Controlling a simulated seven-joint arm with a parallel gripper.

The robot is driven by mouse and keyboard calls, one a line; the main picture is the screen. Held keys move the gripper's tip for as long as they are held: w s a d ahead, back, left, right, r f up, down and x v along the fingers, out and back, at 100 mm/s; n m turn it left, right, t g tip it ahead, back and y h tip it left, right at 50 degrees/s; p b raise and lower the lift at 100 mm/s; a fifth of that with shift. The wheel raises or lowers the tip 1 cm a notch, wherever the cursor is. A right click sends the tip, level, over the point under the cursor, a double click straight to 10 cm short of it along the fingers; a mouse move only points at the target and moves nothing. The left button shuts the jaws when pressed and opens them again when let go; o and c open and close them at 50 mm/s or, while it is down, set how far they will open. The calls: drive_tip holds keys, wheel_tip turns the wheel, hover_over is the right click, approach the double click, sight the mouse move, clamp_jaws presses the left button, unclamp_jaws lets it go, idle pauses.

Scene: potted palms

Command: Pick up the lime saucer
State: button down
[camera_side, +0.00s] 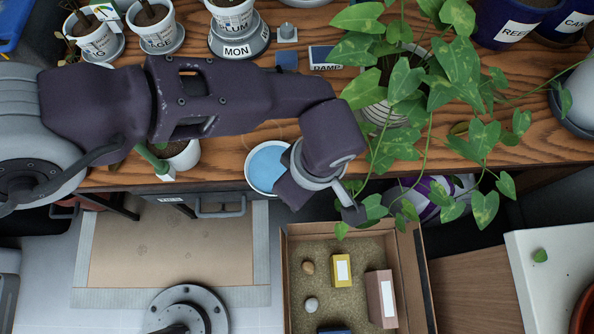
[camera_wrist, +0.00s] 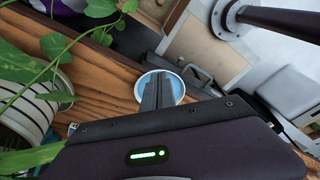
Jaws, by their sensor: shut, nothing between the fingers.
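My gripper shows in the wrist view (camera_wrist: 158,92) with its two fingers together and empty. Its fingers overlap a round white-rimmed dish with blue inside (camera_wrist: 172,84); I cannot tell the gap between them. In the side view this dish (camera_side: 265,168) sits at the table's front edge, partly hidden by my gripper. I cannot make out a lime saucer in either view. Leaves and my arm hide parts of the table.
A trailing leafy plant (camera_side: 408,85) in a striped pot (camera_side: 386,116) stands right of my gripper. A sand-filled crate (camera_side: 340,292) with small boxes lies below the table's front edge.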

sight(282, 172)
drive_tip(key=w+a+f+g, duration=0.1)
drive_tip(key=a, duration=0.1)
drive_tip(key=w+a+f+g+h, duration=0.1)
drive_tip(key=w+a+f+g, duration=0.1)
drive_tip(key=w+a+f+n+g+h, duration=0.1)
drive_tip(key=a, duration=0.2)
drive_tip(key=shift+w+f+g, duration=0.2)
drive_tip(key=shift+f+g, duration=0.1)
drive_tip(key=shift+g, duration=0.1)
drive_tip(key=shift+w+a+n+g+h, duration=0.45)
drive_tip(key=shift+w+a+h, duration=0.4)
drive_tip(key=shift+h, duration=0.35)
drive_tip(key=w+a+r+n+h, duration=0.2)
drive_tip(key=w+a+r+h, duration=0.1)
drive_tip(key=w+h, duration=0.25)
drive_tip(key=shift+m+y, duration=0.25)
drive_tip(key=x, duration=0.9)
drive_tip(key=shift+s+d+f, duration=0.1)
drive_tip(key=shift+s+f, duration=0.05)
drive_tip(key=shift+s+d, duration=0.3)
drive_tip(key=shift+d, duration=0.3)
drive_tip(key=shift+s+d, duration=0.3)
drive_tip(key=shift+d, duration=0.3)
drive_tip(key=shift+s+d, duration=0.3)
drive_tip(key=shift+d, duration=0.3)
drive_tip(key=shift+s+d, duration=0.25)
drive_tip(key=shift+d, duration=0.25)
drive_tip(key=shift+s+d, duration=0.25)
drive_tip(key=shift+d, duration=0.25)
